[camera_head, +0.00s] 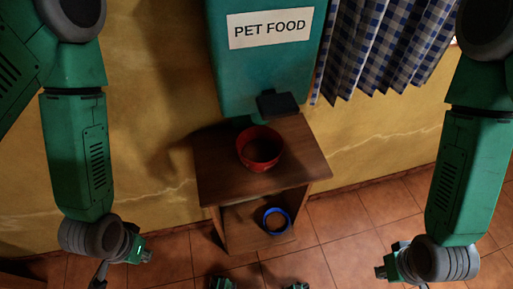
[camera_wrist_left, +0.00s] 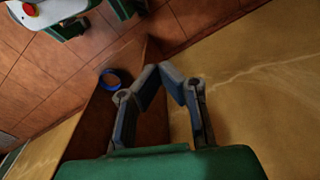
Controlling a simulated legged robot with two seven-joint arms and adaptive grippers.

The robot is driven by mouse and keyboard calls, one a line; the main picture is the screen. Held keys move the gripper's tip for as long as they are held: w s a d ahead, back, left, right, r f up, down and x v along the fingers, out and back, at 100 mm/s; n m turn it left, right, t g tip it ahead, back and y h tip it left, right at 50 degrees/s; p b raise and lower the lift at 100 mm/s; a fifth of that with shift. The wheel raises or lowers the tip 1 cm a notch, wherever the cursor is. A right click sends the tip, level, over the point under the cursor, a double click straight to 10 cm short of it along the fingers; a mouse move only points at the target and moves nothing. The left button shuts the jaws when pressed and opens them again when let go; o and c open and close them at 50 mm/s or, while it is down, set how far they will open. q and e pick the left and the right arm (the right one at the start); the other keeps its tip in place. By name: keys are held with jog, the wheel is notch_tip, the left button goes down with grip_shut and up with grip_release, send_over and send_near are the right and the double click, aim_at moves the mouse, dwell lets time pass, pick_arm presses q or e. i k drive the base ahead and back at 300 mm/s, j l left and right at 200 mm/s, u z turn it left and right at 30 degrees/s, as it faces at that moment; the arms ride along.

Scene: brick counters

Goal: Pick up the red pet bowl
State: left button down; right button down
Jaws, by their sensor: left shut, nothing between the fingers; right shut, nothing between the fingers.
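The red pet bowl (camera_head: 260,150) stands upright on the top of a small wooden stand (camera_head: 212,176), under the teal pet food dispenser. It does not show in the left wrist view. My left gripper (camera_head: 98,279) is low at the left of the head view, well apart from the bowl and partly cut off by the bottom edge. In the left wrist view my left gripper (camera_wrist_left: 172,72) is shut, with nothing between its fingers. My right arm comes down at the right of the head view; its gripper fingers lie below the bottom edge.
A blue bowl (camera_head: 276,221) sits on the stand's lower shelf and also shows in the left wrist view (camera_wrist_left: 115,78). The dispenser (camera_head: 230,80) has a dark spout (camera_head: 278,104) above the red bowl. A checked curtain (camera_head: 375,50) hangs right. Tiled floor is clear around the stand.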

aim_at(259, 149)
jog(key=k+l, duration=0.1)
jog(key=l, duration=0.3)
jog(key=l+u, duration=0.1)
jog(key=l, duration=0.3)
jog(key=k+l, duration=0.15)
jog(key=l, duration=0.25)
jog(key=i+l, duration=0.1)
jog(key=l, duration=0.45)
jog(key=u, duration=0.05)
